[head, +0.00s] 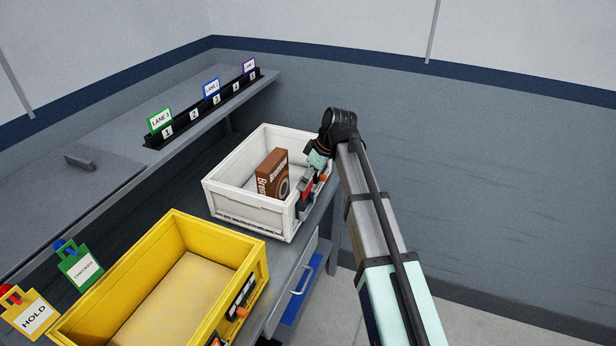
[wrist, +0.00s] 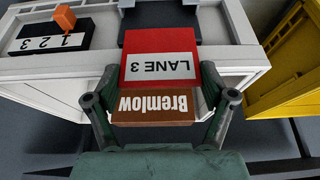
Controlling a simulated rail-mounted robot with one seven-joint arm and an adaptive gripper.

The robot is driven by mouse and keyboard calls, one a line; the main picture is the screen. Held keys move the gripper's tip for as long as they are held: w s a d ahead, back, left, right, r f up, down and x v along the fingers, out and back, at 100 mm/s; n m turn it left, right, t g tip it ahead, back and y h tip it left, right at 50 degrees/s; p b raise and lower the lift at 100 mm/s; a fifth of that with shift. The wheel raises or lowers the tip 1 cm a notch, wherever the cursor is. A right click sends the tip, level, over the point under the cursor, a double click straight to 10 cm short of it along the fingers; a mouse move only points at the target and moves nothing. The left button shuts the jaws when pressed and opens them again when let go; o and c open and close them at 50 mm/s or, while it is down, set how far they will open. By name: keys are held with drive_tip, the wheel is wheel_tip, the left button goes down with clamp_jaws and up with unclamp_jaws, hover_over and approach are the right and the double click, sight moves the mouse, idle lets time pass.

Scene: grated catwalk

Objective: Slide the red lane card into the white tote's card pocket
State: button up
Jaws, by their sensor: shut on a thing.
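The red lane card (wrist: 161,45), with a white "LANE 3" label upside down in the wrist view, is between the two fingers of my gripper (wrist: 158,85). My gripper (head: 309,183) is shut on it at the right-hand wall of the white tote (head: 248,208) in the head view. The red card (head: 307,194) is small and partly covered there. A black holder (wrist: 158,12), which looks like the card pocket, shows beyond the card on the tote's wall. The card overlaps it in view; I cannot tell whether its edge is inside.
A brown "Bremlow" box (head: 272,173) stands in the white tote. An orange pointer (wrist: 65,18) on a 1-2-3 plate sits beside the pocket. A yellow tote (head: 255,254) stands nearby. A black rack (head: 184,124) holds other lane cards.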

drive_tip(key=shift+f, duration=0.25)
drive_tip(key=o, duration=0.9)
drive_tip(key=shift+r, duration=0.15)
drive_tip(key=shift+r+p, duration=1.95)
drive_tip(key=shift+r, duration=1.95)
drive_tip(key=shift+f, duration=0.1)
